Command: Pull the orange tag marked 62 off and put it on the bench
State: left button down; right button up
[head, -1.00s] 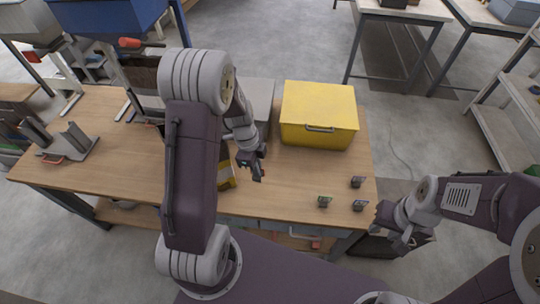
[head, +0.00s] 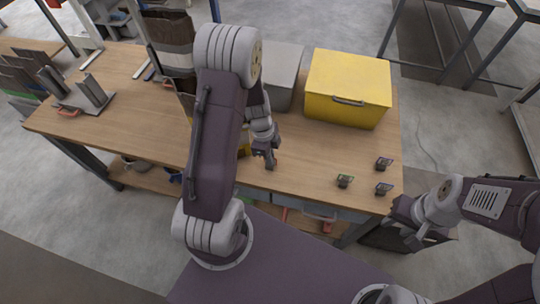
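I cannot make out an orange tag marked 62 in the head view. The wooden bench (head: 310,160) runs across the middle. My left gripper (head: 268,163) hangs over the bench, left of three small dark stands with cards; I cannot tell if its fingers are apart, and I see nothing in it. My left arm hides part of the bench and a yellow item behind it. My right gripper (head: 412,236) is off the bench's front right corner, with its opening unclear.
A yellow box (head: 345,88) and a grey bin (head: 283,75) stand at the back. A grey rack (head: 88,98) with a red-orange part is at the left. The bench's left middle is clear.

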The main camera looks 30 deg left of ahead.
dwell(0.3)
pick_arm(q)
jog(key=shift+f+b, duration=0.35)
jog(key=shift+b, duration=0.2)
jog(key=c, duration=1.5)
grip_release()
jog(key=shift+r, duration=0.1)
jog(key=shift+c, duration=0.2)
jog(key=r, duration=0.6)
jog(key=a+r+p, duration=0.1)
jog(key=r, duration=0.2)
jog(key=shift+s+a, duration=0.1)
